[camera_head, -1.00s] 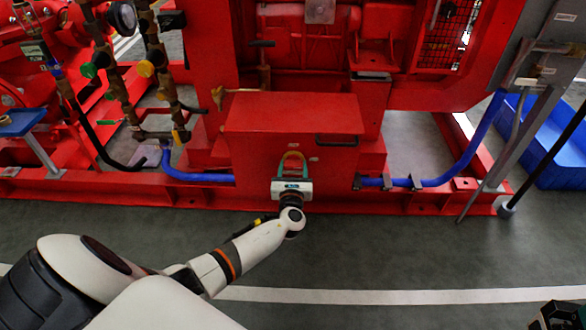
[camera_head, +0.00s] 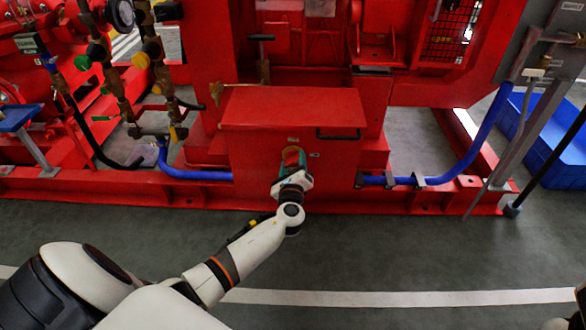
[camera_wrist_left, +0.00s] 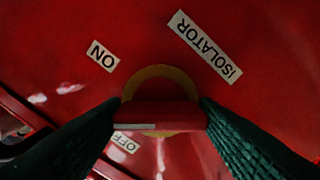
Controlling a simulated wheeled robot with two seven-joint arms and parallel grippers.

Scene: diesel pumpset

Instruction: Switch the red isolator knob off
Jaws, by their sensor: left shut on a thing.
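The red isolator knob (camera_wrist_left: 160,114) shows in the left wrist view as a bar across a yellow ring (camera_wrist_left: 160,75). A pale stripe marks the bar's left part. My left gripper (camera_wrist_left: 163,115) has its dark green fingers on both ends of the bar and is shut on it. The OFF label (camera_wrist_left: 125,142) is just below the striped part. The ON label (camera_wrist_left: 103,56) is at upper left, the ISOLATOR label (camera_wrist_left: 205,48) at upper right. In the head view my left gripper (camera_head: 293,158) is at the box front and mostly hides the knob. My right gripper is not recognisable.
The red box (camera_head: 250,150) has an overhanging lid and a dark handle (camera_head: 338,134) right of my gripper. Blue hoses (camera_head: 200,176) run low on both sides. The red base rail (camera_head: 120,188) crosses below. The grey floor (camera_head: 400,250) in front is clear.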

